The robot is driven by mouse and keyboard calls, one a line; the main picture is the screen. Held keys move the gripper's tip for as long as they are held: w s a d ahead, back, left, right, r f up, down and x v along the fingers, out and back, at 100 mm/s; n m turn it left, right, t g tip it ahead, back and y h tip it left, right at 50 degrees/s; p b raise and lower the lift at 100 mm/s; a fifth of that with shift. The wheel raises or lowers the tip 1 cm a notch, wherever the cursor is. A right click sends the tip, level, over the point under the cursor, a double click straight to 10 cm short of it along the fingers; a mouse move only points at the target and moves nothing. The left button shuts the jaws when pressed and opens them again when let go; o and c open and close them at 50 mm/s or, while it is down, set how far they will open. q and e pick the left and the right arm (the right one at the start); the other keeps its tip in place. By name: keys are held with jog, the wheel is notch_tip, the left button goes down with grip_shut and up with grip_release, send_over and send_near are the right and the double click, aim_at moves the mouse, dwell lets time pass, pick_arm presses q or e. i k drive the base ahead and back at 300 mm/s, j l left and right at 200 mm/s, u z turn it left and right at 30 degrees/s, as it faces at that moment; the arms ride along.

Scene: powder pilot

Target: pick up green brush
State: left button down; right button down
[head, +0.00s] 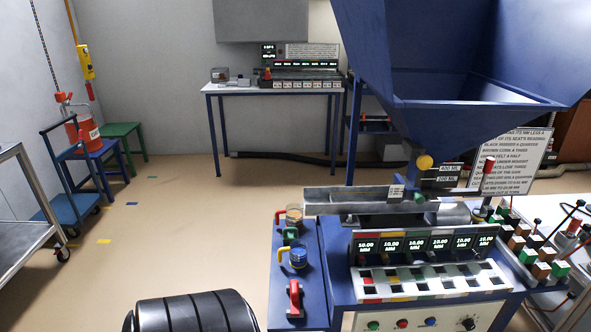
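I cannot make out a green brush for certain. On the blue side shelf (312,285) at the left of the machine, a small green part (290,233) shows below a round brown-filled cup (294,213); it is too small to tell whether it is a handle or a brush. In front of it are a yellow-handled cup with blue contents (298,258) and a red-handled tool (294,300). Neither of my grippers is in view.
A blue hopper (470,95) rises over the machine, above a grey metal trough (345,200). A side table at right holds several coloured blocks (541,270). A dark ribbed rounded body (190,312) fills the bottom left.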

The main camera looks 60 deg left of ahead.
aim_at(287, 238)
jog(key=u, duration=2.05)
jog(key=i+j+z, duration=0.15)
jog(key=z, duration=0.2)
jog(key=i+j+z, duration=0.1)
jog(key=j+z, duration=0.25)
jog(key=i+j+z, duration=0.1)
jog(key=j, duration=0.25)
jog(key=i+j+z, duration=0.1)
jog(key=j, duration=0.3)
jog(key=i+j, duration=0.25)
jog(key=i+j+z, duration=0.15)
jog(key=j, duration=0.35)
jog(key=i+j+z, duration=0.1)
jog(key=j, duration=0.3)
jog(key=i+j+z, duration=0.1)
jog(key=j, duration=0.3)
